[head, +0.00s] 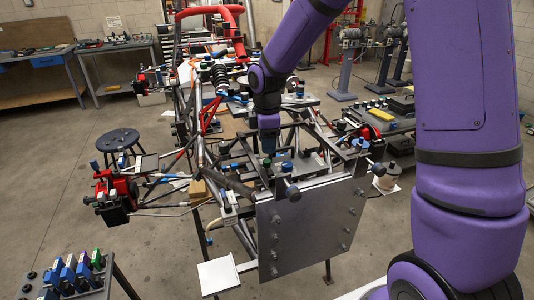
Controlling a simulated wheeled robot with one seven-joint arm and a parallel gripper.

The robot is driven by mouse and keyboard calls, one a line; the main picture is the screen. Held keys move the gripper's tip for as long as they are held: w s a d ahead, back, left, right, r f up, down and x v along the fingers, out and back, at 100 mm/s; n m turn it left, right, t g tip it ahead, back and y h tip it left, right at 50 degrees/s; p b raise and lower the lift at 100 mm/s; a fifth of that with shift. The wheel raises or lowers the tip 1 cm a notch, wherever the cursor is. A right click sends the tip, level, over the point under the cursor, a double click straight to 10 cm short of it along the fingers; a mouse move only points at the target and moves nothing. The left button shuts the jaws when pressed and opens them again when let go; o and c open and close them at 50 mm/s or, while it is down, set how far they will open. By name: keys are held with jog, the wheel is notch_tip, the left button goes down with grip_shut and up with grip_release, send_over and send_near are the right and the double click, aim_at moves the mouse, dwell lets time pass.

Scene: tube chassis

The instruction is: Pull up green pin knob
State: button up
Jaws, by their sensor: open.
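My purple arm reaches down over the middle of the tube chassis (240,228). My gripper (268,156) is small and dark in the head view, pointing down among the tubes and small knobs near the front of the chassis. It is open. The fingertips are partly lost against the dark parts.
A grey metal plate (308,225) with studs stands upright at the chassis front. A tray of blue, white and green-handled items (72,275) is at lower left. A round black stool (118,140) stands left. Workbenches (75,62) line the back left; open floor lies left.

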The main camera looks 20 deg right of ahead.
aim_at(267, 161)
jog(key=shift+r, duration=2.5)
jog(key=s+d+r+m+t, duration=0.35)
jog(key=s+r+m, duration=0.35)
jog(key=s+r, duration=0.55)
jog(key=s+d+r+m+t, duration=0.1)
jog(key=s+m, duration=0.3)
jog(key=s, duration=0.4)
jog(key=s+d+r+m, duration=0.1)
jog(key=s+m, duration=0.3)
jog(key=s, duration=0.4)
jog(key=shift+s+d+r+m+t, duration=0.3)
jog(key=shift+s+d+m+t, duration=0.1)
jog(key=shift+d, duration=0.45)
